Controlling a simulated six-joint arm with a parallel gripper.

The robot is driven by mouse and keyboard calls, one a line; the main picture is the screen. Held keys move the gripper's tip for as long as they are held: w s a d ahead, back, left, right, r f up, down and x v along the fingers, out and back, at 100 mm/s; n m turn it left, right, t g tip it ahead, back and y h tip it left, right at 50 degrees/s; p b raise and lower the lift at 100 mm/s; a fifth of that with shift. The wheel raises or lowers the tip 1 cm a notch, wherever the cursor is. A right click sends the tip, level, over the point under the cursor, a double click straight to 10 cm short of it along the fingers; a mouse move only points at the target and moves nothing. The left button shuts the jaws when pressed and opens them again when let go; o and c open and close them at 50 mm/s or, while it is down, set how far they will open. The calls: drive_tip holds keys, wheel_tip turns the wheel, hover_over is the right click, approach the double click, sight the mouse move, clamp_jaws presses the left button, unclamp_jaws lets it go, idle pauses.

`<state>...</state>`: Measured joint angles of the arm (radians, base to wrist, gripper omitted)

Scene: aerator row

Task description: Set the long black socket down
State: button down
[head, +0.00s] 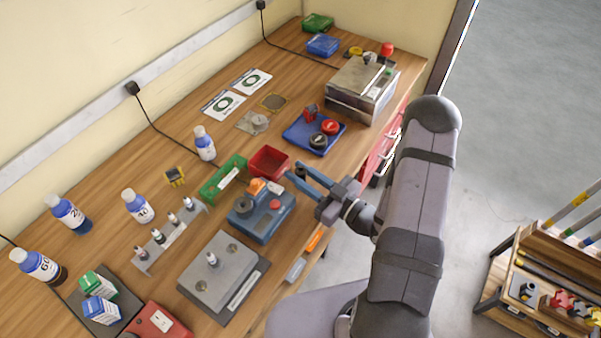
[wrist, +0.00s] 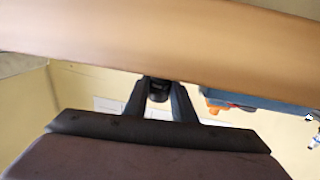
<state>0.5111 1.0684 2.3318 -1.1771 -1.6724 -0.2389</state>
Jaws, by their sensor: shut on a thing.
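The long black socket (wrist: 158,88) shows in the wrist view as a short dark cylinder between my fingertips. My gripper (head: 296,173) is shut on it; the fingers also show in the wrist view (wrist: 159,97). In the head view the fingers reach left from my arm, just right of the red bin (head: 269,162) and above and right of the blue device (head: 262,217). The socket cannot be made out clearly there. Whether it touches the bench is not clear.
A blue tray (head: 299,138) with round dark and red parts lies above my gripper. A green tray (head: 222,178) sits left of the red bin. A grey block plate (head: 216,285) and a row of small fittings (head: 157,236) stand lower left. Blue-capped bottles (head: 139,207) stand farther left.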

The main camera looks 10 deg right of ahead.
sight(305, 179)
drive_tip(key=shift+f, duration=0.2)
drive_tip(key=c, duration=1.5)
unclamp_jaws()
drive_tip(key=b+v, duration=0.1)
drive_tip(key=v, duration=0.1)
drive_tip(key=b+v, duration=0.2)
drive_tip(key=v, duration=0.1)
drive_tip(key=shift+s+d+f, duration=0.2)
drive_tip(key=shift+d+f, duration=0.05)
drive_tip(key=shift+d, duration=0.1)
drive_tip(key=shift+o, duration=0.5)
drive_tip(key=shift+b+v, duration=0.35)
drive_tip(key=shift+v, duration=0.45)
